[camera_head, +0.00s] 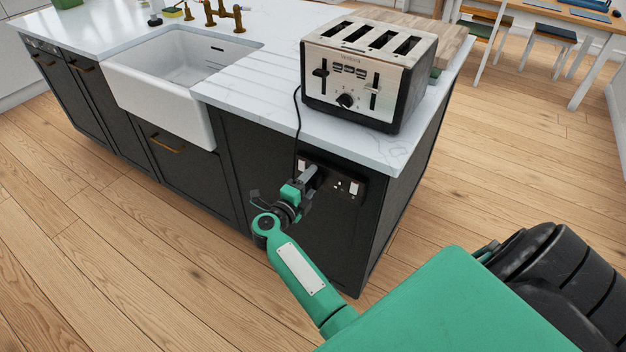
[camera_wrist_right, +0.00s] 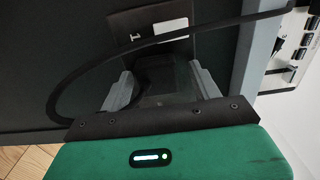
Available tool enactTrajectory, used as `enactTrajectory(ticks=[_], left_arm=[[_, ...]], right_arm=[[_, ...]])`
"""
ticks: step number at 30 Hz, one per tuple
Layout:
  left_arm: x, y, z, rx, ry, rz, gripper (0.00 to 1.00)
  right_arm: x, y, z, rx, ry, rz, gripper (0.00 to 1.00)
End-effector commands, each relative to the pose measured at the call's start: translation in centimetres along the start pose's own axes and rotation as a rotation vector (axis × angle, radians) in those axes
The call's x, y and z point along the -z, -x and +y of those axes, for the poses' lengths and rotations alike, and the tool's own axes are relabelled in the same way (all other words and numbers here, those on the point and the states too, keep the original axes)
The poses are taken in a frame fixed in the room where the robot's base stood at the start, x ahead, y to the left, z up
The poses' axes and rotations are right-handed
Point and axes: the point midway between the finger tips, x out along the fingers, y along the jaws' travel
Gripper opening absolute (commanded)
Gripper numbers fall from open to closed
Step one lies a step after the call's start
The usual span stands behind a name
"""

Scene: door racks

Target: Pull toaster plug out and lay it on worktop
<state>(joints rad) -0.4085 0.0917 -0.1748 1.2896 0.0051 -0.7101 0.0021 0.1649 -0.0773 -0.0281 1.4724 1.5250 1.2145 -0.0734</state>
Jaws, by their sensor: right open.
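The steel and black toaster (camera_head: 366,72) stands on the white worktop (camera_head: 262,98) at the island's corner. Its black cord (camera_head: 298,118) hangs over the edge to a dark double socket (camera_head: 349,186) on the island's end panel. My right gripper (camera_head: 311,176) is at the left half of this socket and hides the plug in the head view. In the right wrist view the open gripper (camera_wrist_right: 161,88) has one finger on each side of the dark plug (camera_wrist_right: 160,75), which is hard to make out against the plate. The cord loops around it. My left gripper is not in view.
A white sink (camera_head: 170,85) with brass taps (camera_head: 225,16) is left of the toaster. A wooden board (camera_head: 440,28) lies behind the toaster. Worktop between sink and toaster is clear. A table with stools (camera_head: 553,38) stands at the back right.

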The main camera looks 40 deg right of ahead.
Motion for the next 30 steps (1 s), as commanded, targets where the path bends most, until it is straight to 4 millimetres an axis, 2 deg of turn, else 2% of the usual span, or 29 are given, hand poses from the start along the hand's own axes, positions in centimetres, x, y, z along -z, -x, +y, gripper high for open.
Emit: enactTrajectory(ticks=[30], left_arm=[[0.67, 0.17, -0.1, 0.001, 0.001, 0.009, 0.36]], right_arm=[[0.02, 0.01, 0.28, 0.001, 0.0, 0.0, 0.64]])
